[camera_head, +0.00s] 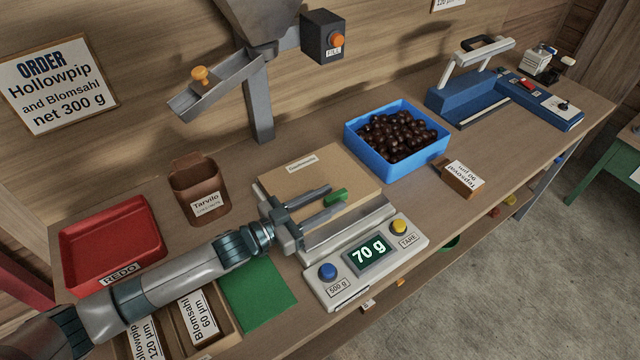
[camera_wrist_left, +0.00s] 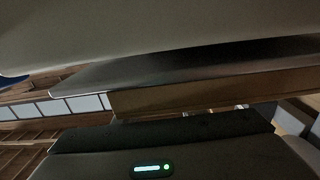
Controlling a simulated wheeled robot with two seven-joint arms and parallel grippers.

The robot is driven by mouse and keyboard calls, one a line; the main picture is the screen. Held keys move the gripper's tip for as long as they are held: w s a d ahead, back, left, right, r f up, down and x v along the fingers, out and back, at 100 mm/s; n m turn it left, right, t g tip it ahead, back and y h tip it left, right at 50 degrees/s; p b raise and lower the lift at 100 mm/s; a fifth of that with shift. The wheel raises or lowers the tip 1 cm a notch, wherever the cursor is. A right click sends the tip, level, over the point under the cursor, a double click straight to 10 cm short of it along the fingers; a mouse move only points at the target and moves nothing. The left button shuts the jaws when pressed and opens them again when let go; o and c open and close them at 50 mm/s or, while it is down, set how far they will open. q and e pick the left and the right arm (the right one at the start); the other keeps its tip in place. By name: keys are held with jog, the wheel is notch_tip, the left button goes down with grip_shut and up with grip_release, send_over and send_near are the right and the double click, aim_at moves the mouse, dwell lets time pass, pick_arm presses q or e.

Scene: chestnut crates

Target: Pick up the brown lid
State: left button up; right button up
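A flat tan-brown board (camera_head: 335,172) with a small label, which looks like the brown lid, lies on or just behind the scale's pan (camera_head: 345,235). A brown edge (camera_wrist_left: 190,94) shows between the fingers in the left wrist view; I cannot tell for sure that it is the same piece. My left gripper (camera_head: 334,199) is over the board's front part, its two fingers apart. My right gripper is out of view.
The scale (camera_head: 327,293) reads 70 g. A blue crate (camera_head: 391,171) of dark chestnuts stands behind right, a brown block (camera_head: 458,183) beside it. A brown Tarvilo container (camera_head: 197,181) and red tray (camera_head: 70,250) stand left. A metal chute (camera_head: 217,85) hangs above.

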pick_arm(q)
grip_shut()
jog(key=shift+r, duration=0.15)
jog(key=shift+r+p, duration=0.8)
jog(key=shift+p, duration=0.05)
notch_tip(320, 180, up, 3)
jog(key=p, duration=0.3)
jog(key=shift+r, duration=0.1)
jog(key=s+d+r+p, duration=0.6)
jog(key=s+d, duration=0.1)
jog(key=d, duration=0.2)
jog(key=shift+s, duration=0.3)
jog(key=shift+a, duration=0.15)
